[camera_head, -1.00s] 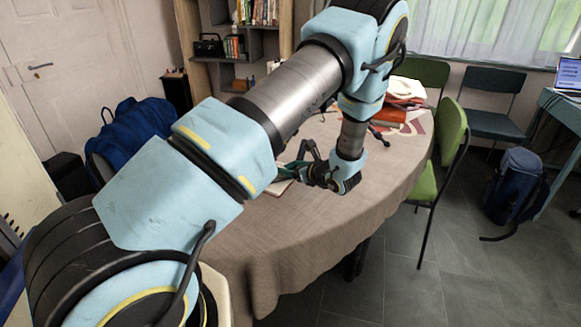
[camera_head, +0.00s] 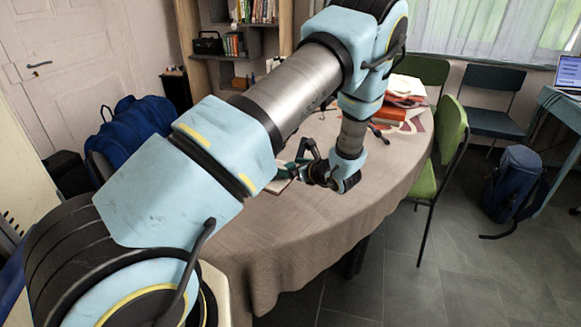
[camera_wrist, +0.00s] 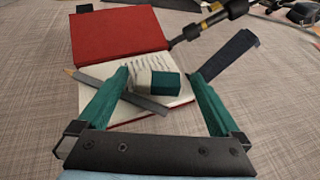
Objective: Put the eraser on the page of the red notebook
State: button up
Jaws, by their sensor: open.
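The red notebook lies open on the table, its red cover (camera_wrist: 120,35) at the back and its written page (camera_wrist: 165,62) toward me in the wrist view. The white and teal eraser (camera_wrist: 166,84) is over the right part of the page and looks to lie on it. A grey pencil (camera_wrist: 140,100) crosses the page in front of it. My gripper (camera_wrist: 160,80) is open, its teal fingers on either side of the eraser, with a visible gap at the right finger. In the head view my gripper (camera_head: 292,168) is low over the table, and the eraser cannot be made out.
A black rod with a yellow band (camera_wrist: 214,18) slants close behind the notebook. A dark blue object (camera_wrist: 232,50) lies beyond my right finger. Red and white books (camera_head: 395,105) are at the table's far side. The near tablecloth (camera_head: 300,240) is clear.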

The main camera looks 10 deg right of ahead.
jog(key=b+v, duration=0.2)
jog(key=v, duration=1)
jog(key=s+a+r+n+g+y, duration=0.25)
jog(key=a+n+g, duration=0.7)
jog(key=a, duration=0.75)
jog(key=s+a+r+n+h, duration=0.3)
jog(key=s+a+n+h, duration=0.1)
jog(key=n, duration=0.6)
jog(key=s+a+r+n+g+h, duration=0.1)
jog(key=s+a+r+n+h, duration=0.3)
jog(key=a+n, duration=0.3)
jog(key=n, duration=0.3)
jog(key=shift+r+n, duration=0.35)
jog(key=shift+a, duration=0.15)
jog(key=shift+r, duration=0.35)
